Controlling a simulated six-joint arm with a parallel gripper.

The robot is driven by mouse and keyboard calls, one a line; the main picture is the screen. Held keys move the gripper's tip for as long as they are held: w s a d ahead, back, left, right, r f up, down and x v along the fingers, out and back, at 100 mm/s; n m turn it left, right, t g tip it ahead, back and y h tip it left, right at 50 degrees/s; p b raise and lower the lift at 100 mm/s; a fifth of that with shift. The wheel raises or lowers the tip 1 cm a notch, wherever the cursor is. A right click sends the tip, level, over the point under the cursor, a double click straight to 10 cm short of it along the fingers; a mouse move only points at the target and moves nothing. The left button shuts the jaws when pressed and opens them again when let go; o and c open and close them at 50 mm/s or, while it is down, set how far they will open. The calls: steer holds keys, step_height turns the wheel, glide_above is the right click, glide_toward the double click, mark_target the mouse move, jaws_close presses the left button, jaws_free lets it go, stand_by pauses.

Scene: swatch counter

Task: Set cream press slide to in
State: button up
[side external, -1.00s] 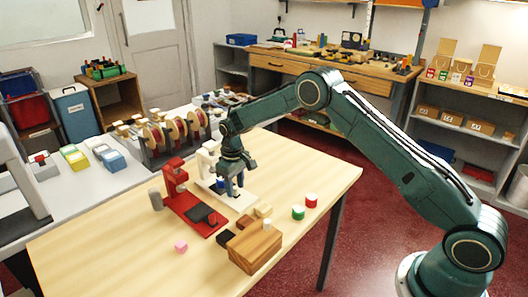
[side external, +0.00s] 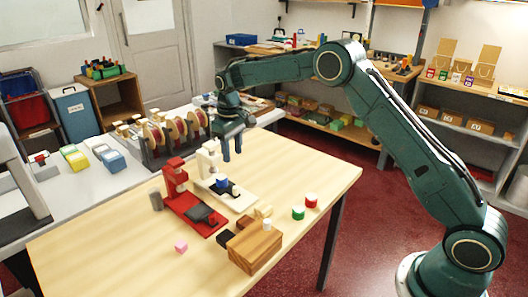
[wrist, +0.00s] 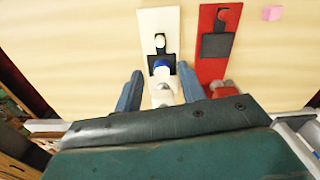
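The cream press (side external: 210,160) stands upright on its long cream base (side external: 243,204), beside the red press. Its dark slide (side external: 233,190) with a pale knob lies on the base close to the column, with a blue piece (side external: 222,183) on it by the press head. In the wrist view the cream slide (wrist: 152,64) sits nearer its column than the red press's slide does.
The red press (side external: 175,177) with its dark plate (side external: 203,214) stands just left of the cream one. A wooden block (side external: 254,248), green and red cylinders (side external: 311,200) and a pink cube (side external: 181,246) are nearby. The table's right part is clear. Reels (side external: 175,131) stand behind.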

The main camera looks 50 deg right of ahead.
mark_target(236, 187)
steer(key=shift+r, duration=0.2)
steer(key=shift+d, duration=0.1)
steer(key=s+d+n+t+y, duration=0.1)
steer(key=n, duration=0.1)
steer(key=s+d+n+t+y, duration=0.1)
steer(key=n, duration=0.1)
steer(key=s+d+n+t+y, duration=0.1)
steer(key=s+d+n, duration=0.1)
steer(key=n, duration=0.1)
steer(key=shift+s+f, duration=0.1)
steer(key=shift+f, duration=0.25)
steer(key=shift+f, duration=0.1)
steer(key=x, duration=1.3)
steer(key=shift+w+a+f, duration=0.2)
steer(key=shift+w+f, duration=0.05)
steer(key=shift+c, duration=0.4)
